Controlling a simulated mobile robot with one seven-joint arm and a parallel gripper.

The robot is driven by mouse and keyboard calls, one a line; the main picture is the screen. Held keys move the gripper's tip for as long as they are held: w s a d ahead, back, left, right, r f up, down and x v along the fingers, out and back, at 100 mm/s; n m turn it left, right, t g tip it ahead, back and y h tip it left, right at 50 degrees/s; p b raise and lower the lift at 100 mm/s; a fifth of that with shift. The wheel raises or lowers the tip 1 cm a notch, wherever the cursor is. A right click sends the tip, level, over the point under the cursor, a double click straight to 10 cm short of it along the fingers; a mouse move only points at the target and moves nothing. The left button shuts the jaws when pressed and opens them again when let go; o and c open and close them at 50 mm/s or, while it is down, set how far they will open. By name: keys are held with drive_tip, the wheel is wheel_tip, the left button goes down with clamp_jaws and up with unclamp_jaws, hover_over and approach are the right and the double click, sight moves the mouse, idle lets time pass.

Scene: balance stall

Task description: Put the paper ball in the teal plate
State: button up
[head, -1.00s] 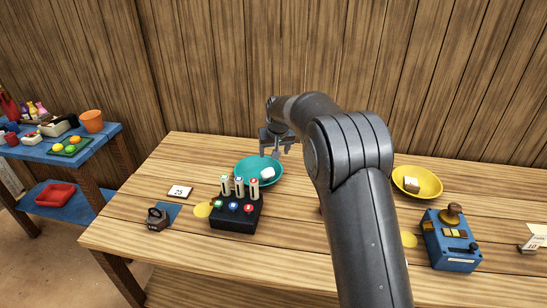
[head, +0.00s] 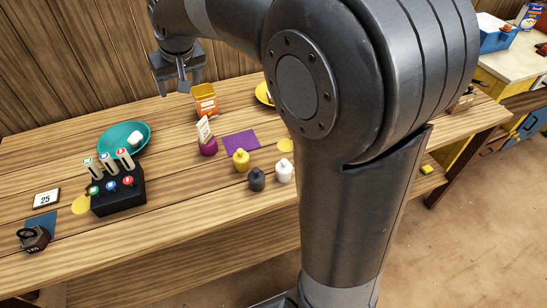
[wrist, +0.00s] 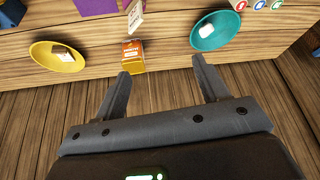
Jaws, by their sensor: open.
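The teal plate (head: 110,142) lies on the left part of the wooden counter and also shows in the wrist view (wrist: 226,33). A small white lump (head: 135,138) rests inside it, also visible in the wrist view (wrist: 206,30). It looks like the paper ball, but it is too small to be sure. My gripper (head: 181,88) is open and empty, above the counter's back, to the right of and apart from the plate. In the wrist view its two fingers (wrist: 160,67) are spread with nothing between them.
An orange box (head: 205,100) stands near the back. A yellow plate (wrist: 48,60) holds a small tan and white block. A black stand with tubes (head: 118,196) is in front of the teal plate. Several small weights, including a yellow one (head: 241,160), stand near a purple mat (head: 241,140).

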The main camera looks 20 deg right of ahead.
drive_tip(key=s+d, duration=0.4)
drive_tip(key=s, duration=0.5)
drive_tip(key=s+d+f+m, duration=0.1)
drive_tip(key=s+d, duration=0.3)
drive_tip(key=s, duration=0.6)
drive_tip(key=s+d+f+m+h, duration=0.1)
drive_tip(key=s+d, duration=0.3)
drive_tip(key=s, duration=0.6)
drive_tip(key=shift+d+f+t, duration=0.15)
drive_tip(key=shift+f+t, duration=0.1)
drive_tip(key=shift+t, duration=0.15)
drive_tip(key=shift+c, duration=0.4)
drive_tip(key=shift+c, duration=1.3)
